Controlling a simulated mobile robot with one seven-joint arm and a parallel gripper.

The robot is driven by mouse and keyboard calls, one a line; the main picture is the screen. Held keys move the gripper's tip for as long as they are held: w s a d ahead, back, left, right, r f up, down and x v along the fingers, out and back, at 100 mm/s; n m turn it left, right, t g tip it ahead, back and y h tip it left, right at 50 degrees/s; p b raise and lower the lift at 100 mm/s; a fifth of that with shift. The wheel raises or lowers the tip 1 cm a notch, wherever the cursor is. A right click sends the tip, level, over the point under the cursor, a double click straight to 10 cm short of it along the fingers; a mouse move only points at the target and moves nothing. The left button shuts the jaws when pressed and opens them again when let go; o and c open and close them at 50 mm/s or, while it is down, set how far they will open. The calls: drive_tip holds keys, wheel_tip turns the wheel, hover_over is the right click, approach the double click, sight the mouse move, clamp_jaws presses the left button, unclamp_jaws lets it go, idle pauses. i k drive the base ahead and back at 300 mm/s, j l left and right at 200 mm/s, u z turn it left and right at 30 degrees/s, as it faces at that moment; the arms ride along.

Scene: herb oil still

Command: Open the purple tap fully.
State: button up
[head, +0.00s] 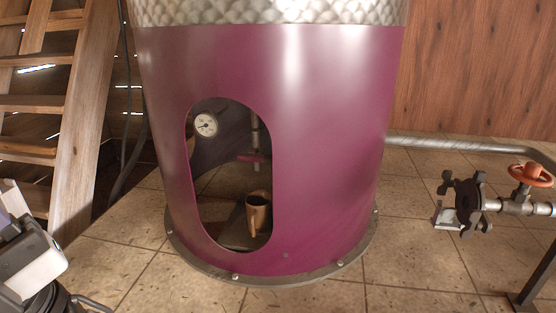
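A large purple still (325,150) with a hammered metal band on top stands upright on the tiled floor. It has a tall rounded opening in its front left. Inside the opening, a small purple tap handle (250,158) sits on a thin vertical metal pipe (255,130). It looks roughly level, but it is small and dim, so how far it is open I cannot tell. A part of my arm shows at the lower left edge, well apart from the still. No gripper fingers show.
Inside the opening are a round white gauge (206,125) and a copper-coloured cup (257,213) below the tap. At right, a pipe carries an orange handwheel (531,174) and a dark clamp fitting (467,201). Wooden stairs (75,110) stand at left. The floor in front is clear.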

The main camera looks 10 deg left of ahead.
sight(252, 155)
drive_tip(key=u, duration=0.35)
drive_tip(key=i+j, duration=0.15)
drive_tip(key=j, duration=0.2)
drive_tip(key=i+j, duration=0.2)
drive_tip(key=i+j+u, duration=0.1)
drive_tip(key=j, duration=0.35)
drive_tip(key=i, duration=0.05)
